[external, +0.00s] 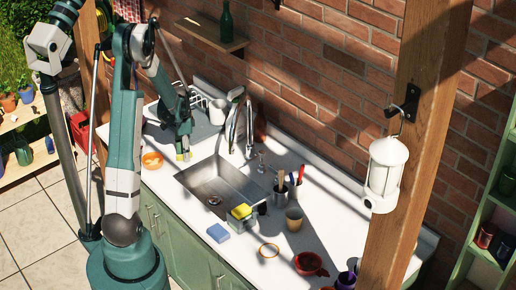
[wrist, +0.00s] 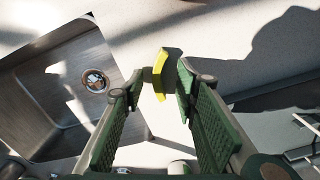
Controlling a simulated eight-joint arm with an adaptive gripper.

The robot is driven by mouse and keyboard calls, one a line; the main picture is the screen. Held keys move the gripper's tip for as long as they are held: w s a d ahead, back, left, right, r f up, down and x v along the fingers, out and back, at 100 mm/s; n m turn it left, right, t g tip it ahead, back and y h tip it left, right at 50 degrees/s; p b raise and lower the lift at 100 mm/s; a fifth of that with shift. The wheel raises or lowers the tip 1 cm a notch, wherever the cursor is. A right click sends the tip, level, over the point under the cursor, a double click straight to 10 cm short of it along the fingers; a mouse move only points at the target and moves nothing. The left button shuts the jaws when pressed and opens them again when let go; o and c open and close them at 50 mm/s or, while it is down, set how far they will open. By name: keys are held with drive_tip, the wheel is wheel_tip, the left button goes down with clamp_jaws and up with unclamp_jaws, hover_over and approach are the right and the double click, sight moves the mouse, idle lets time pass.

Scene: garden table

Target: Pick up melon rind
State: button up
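A curved yellow-green piece, which looks like the melon rind (wrist: 160,73), lies on the white counter in the wrist view. It shows just beyond and between the fingertips of my gripper (wrist: 151,88), closer to the right finger. The fingers are spread apart, with a gap on the left side of the rind. I cannot tell whether the right finger touches it. In the external view my gripper (external: 184,150) points down at the counter left of the sink. A small yellow-green patch shows at its tips, too small to identify surely.
The sink (wrist: 45,85) is close on the left in the wrist view. A dish rack (external: 178,101) stands behind my gripper. An orange bowl (external: 152,160) sits near the counter's front edge.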

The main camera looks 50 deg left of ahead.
drive_tip(key=shift+f, duration=0.2)
idle(0.5)
drive_tip(key=c, duration=0.9)
